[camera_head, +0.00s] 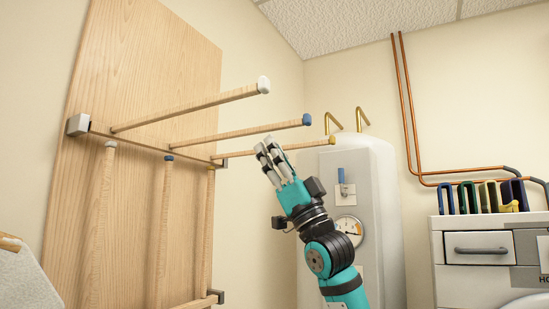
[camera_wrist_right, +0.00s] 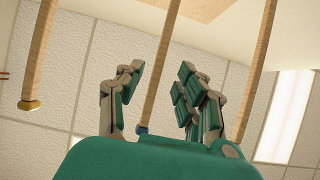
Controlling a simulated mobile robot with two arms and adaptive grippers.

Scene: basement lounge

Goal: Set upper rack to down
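The upper rack (camera_head: 200,142) is a hinged bar on a wooden wall panel with three wooden rods sticking out level. Their end caps are white (camera_head: 263,85), blue (camera_head: 306,119) and yellow (camera_head: 330,140). My right gripper (camera_head: 268,150) is raised just below the blue-capped rod and overlaps the yellow-capped rod. In the right wrist view its fingers (camera_wrist_right: 160,80) are apart, with the blue-capped rod (camera_wrist_right: 160,70) showing in the gap between them. I cannot tell whether they touch it. My left gripper is out of view.
A lower set of rods (camera_head: 160,230) hangs down along the panel (camera_head: 145,50). A white tank (camera_head: 370,200) with a gauge and brass pipes stands behind my right arm. A white appliance (camera_head: 480,270) is at the right.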

